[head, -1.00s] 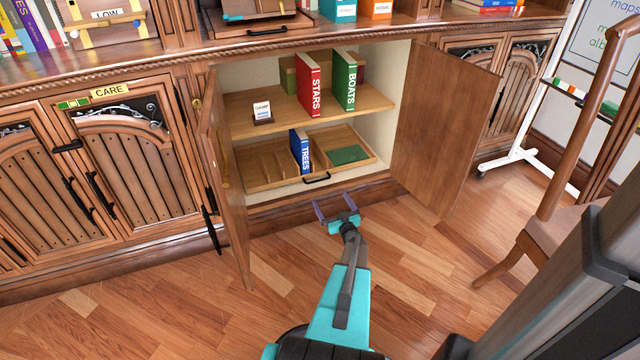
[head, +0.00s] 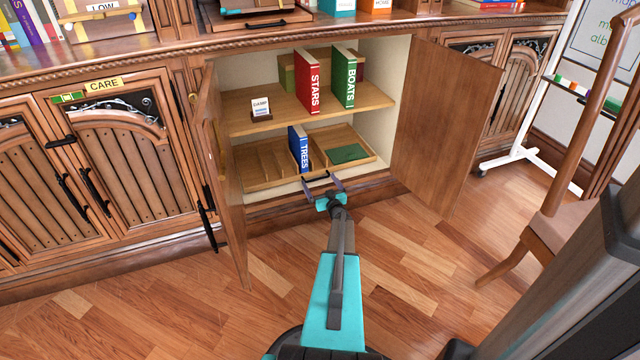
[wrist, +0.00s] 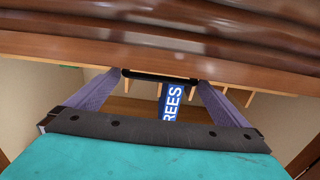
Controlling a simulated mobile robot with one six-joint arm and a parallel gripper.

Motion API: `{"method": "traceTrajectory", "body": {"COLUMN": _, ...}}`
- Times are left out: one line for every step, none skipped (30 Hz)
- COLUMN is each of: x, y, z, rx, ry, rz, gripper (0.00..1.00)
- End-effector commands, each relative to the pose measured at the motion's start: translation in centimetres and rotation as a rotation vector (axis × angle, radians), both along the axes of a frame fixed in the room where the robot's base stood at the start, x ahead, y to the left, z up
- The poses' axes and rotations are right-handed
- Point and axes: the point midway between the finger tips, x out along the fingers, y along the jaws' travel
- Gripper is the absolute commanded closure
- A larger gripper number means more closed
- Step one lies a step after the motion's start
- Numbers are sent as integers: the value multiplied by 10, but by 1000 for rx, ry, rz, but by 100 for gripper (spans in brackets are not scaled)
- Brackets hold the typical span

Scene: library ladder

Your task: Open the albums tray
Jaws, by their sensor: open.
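The albums tray (head: 262,182) is a wooden pull-out tray with dividers on the cabinet's lower level. A dark bar handle (head: 318,177) is on its front, and it also shows in the wrist view (wrist: 160,76). The blue TREES book (head: 299,149) stands in the tray, and a green flat item (head: 346,153) lies at its right. My gripper (head: 321,184) is open in front of the tray, its two fingers pointing at the handle, one to each side of it. In the wrist view the handle lies between the fingertips (wrist: 158,80); whether they touch it I cannot tell.
The left cabinet door (head: 222,185) and right cabinet door (head: 443,125) stand open on either side. The shelf above (head: 285,113) holds the red STARS book (head: 308,82), green BOATS book (head: 345,77) and a small CAMP card (head: 261,107).

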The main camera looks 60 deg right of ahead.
Motion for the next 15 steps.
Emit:
{"method": "traceTrajectory", "body": {"x": 3, "y": -2, "z": -1, "rx": 0, "ry": 0, "rz": 0, "gripper": 0}}
{"method": "traceTrajectory", "body": {"x": 4, "y": -3, "z": 0, "rx": 0, "ry": 0, "rz": 0, "gripper": 0}}
{"method": "traceTrajectory", "body": {"x": 5, "y": -3, "z": 0, "rx": 0, "ry": 0, "rz": 0, "gripper": 0}}
{"method": "traceTrajectory", "body": {"x": 5, "y": -4, "z": 0, "rx": 0, "ry": 0, "rz": 0, "gripper": 0}}
{"method": "traceTrajectory", "body": {"x": 5, "y": -4, "z": 0, "rx": 0, "ry": 0, "rz": 0, "gripper": 0}}
{"method": "traceTrajectory", "body": {"x": 5, "y": -4, "z": 0, "rx": 0, "ry": 0, "rz": 0, "gripper": 0}}
{"method": "traceTrajectory", "body": {"x": 5, "y": -4, "z": 0, "rx": 0, "ry": 0, "rz": 0, "gripper": 0}}
{"method": "traceTrajectory", "body": {"x": 5, "y": -4, "z": 0, "rx": 0, "ry": 0, "rz": 0, "gripper": 0}}
{"method": "traceTrajectory", "body": {"x": 5, "y": -3, "z": 0, "rx": 0, "ry": 0, "rz": 0, "gripper": 0}}
{"method": "traceTrajectory", "body": {"x": 5, "y": -3, "z": 0, "rx": 0, "ry": 0, "rz": 0, "gripper": 0}}
{"method": "traceTrajectory", "body": {"x": 5, "y": -3, "z": 0, "rx": 1, "ry": 1, "rz": 0, "gripper": 0}}
{"method": "traceTrajectory", "body": {"x": 5, "y": -3, "z": 0, "rx": 0, "ry": 0, "rz": 0, "gripper": 0}}
{"method": "traceTrajectory", "body": {"x": 5, "y": -3, "z": 0, "rx": 0, "ry": 0, "rz": 0, "gripper": 3}}
{"method": "traceTrajectory", "body": {"x": 6, "y": -3, "z": 0, "rx": 0, "ry": 0, "rz": 0, "gripper": 8}}
{"method": "traceTrajectory", "body": {"x": 6, "y": -3, "z": 0, "rx": 0, "ry": 0, "rz": 1, "gripper": 15}}
